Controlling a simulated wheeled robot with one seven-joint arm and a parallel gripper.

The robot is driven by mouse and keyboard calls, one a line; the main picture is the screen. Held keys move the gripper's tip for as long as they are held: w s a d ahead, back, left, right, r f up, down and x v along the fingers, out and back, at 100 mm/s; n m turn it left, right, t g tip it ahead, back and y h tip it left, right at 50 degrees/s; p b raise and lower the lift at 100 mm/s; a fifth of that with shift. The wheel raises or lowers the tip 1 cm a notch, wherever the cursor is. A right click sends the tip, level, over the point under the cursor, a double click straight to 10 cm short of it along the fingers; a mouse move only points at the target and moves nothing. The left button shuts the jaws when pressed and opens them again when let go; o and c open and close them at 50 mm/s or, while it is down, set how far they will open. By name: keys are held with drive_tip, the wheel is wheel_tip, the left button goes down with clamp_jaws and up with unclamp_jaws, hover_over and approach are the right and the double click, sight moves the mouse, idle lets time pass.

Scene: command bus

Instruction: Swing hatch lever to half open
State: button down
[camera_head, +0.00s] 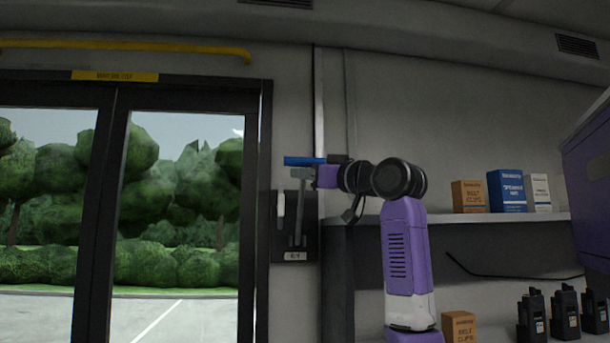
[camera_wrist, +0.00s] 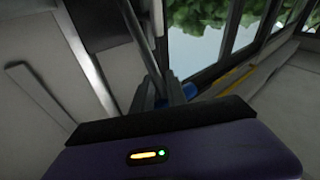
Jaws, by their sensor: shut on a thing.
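The hatch lever (camera_head: 299,215) is a grey bar standing upright from a dark wall panel (camera_head: 283,243) to the right of the glass doors. Its blue grip (camera_head: 303,160) lies level across the top. My gripper (camera_head: 308,173) is at the top of the lever, shut on the blue grip. In the wrist view, my gripper's fingers (camera_wrist: 168,92) close around the blue grip (camera_wrist: 190,91), which is mostly hidden between them. The lever's lower end meets the panel above a small white label (camera_head: 295,256).
A white handle (camera_head: 280,210) sits just left of the lever on the same panel. A shelf (camera_head: 470,219) with boxes (camera_head: 507,191) is to the right of my arm. Black radios (camera_head: 565,312) stand below it. A yellow rail (camera_head: 130,46) runs above the doors.

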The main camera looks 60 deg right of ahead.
drive_tip(key=c, duration=1.4)
unclamp_jaws()
drive_tip(key=shift+w+a, duration=0.2)
drive_tip(key=shift+c, duration=0.2)
drive_tip(key=shift+s+d, duration=0.1)
drive_tip(key=shift+s+f, duration=0.1)
drive_tip(key=shift+s, duration=0.2)
drive_tip(key=b+v, duration=0.2)
drive_tip(key=v, duration=0.5)
drive_tip(key=shift+s, duration=0.1)
